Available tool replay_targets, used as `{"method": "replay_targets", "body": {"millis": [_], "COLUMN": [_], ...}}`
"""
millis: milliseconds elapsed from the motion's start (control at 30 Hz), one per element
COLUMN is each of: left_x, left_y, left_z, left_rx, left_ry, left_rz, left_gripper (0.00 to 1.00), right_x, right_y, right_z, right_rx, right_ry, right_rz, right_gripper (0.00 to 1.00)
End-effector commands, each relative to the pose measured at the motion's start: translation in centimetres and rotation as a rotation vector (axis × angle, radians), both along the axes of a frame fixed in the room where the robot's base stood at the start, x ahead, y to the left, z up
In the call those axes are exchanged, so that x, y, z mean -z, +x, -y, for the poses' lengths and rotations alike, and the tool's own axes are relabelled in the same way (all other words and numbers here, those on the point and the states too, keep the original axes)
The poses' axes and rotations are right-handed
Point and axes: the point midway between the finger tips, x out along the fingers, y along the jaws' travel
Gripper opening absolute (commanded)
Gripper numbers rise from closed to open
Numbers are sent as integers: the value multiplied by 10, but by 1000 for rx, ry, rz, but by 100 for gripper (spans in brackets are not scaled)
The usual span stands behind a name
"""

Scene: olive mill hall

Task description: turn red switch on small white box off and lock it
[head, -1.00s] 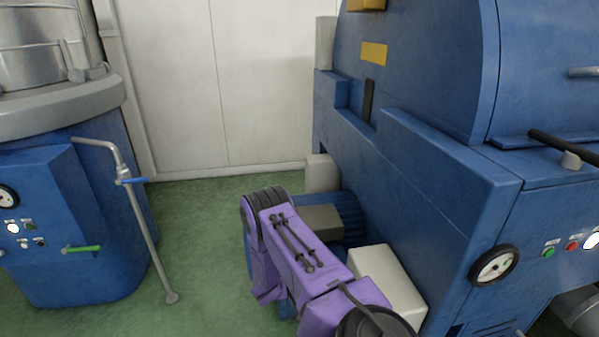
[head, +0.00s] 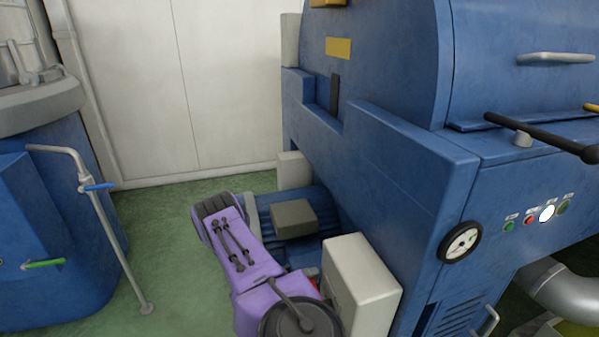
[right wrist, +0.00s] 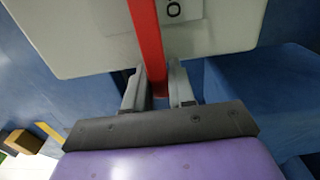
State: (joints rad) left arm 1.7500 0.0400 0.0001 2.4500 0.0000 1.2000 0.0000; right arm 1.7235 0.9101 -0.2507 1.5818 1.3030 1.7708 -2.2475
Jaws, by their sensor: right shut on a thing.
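The small white box (head: 362,280) sits low against the side of the blue machine in the head view. The red switch is a long red lever (right wrist: 147,35) on the face of the box in the right wrist view. A small plate (right wrist: 176,12) with an "O" mark lies beside it. My right gripper (right wrist: 158,84) has its two grey fingers on either side of the lever and is shut on it. In the head view my purple forearm hides most of the switch and the fingers. No lock can be made out. My left gripper is not in view.
The large blue machine (head: 395,165) fills the right, with a dial (head: 460,242) and several buttons on its front. A ribbed blue motor (head: 270,215) lies behind my forearm. A blue vat (head: 50,220) with a standing pipe (head: 115,235) is at left. Green floor (head: 175,240) is clear between.

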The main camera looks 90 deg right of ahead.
Motion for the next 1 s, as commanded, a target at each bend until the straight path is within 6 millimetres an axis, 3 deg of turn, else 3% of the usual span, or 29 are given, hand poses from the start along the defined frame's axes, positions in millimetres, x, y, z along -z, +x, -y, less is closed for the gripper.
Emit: {"method": "replay_targets", "body": {"millis": [133,167,200,233,567,1000], "left_x": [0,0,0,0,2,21], "left_y": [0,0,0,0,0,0], "left_z": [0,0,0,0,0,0], "left_rx": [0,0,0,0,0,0], "left_ry": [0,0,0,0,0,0], "left_rz": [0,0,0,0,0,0], "left_gripper": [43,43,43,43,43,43], "right_x": [1,1,1,1,2,3], "right_y": [-1,-1,-1,-1,7,90], "right_z": [0,0,0,0,-2,-35], "right_rx": [-2,-2,-2,-2,-5,-5], "right_ry": [6,7,6,6,3,4], "right_rz": [-3,-3,-3,-3,0,0], "right_gripper": [0,27,40,45,45,45]}}
